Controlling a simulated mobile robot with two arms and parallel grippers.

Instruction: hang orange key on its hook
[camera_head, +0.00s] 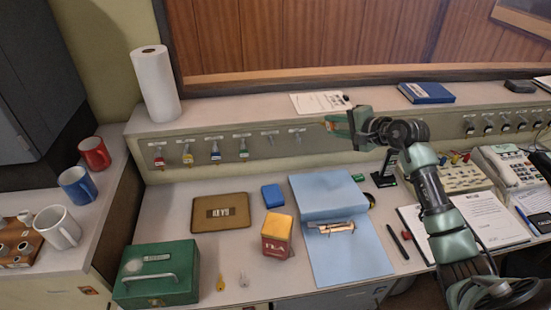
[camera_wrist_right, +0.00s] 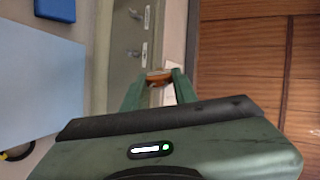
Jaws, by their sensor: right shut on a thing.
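My right gripper (camera_head: 332,124) is shut on the orange key (camera_wrist_right: 158,76), which is mostly hidden between the fingertips. It is in front of the console ledge, to the right of the row of key hooks. In the right wrist view the two green fingers of the gripper (camera_wrist_right: 157,88) pinch the orange piece near the hook panel. I cannot tell whether the key touches anything. My left gripper is not in view.
Below are a blue binder (camera_head: 345,260), a yellow-red tin (camera_head: 277,240) and a green cash box (camera_head: 157,275). A paper roll (camera_head: 155,85) stands on the ledge.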

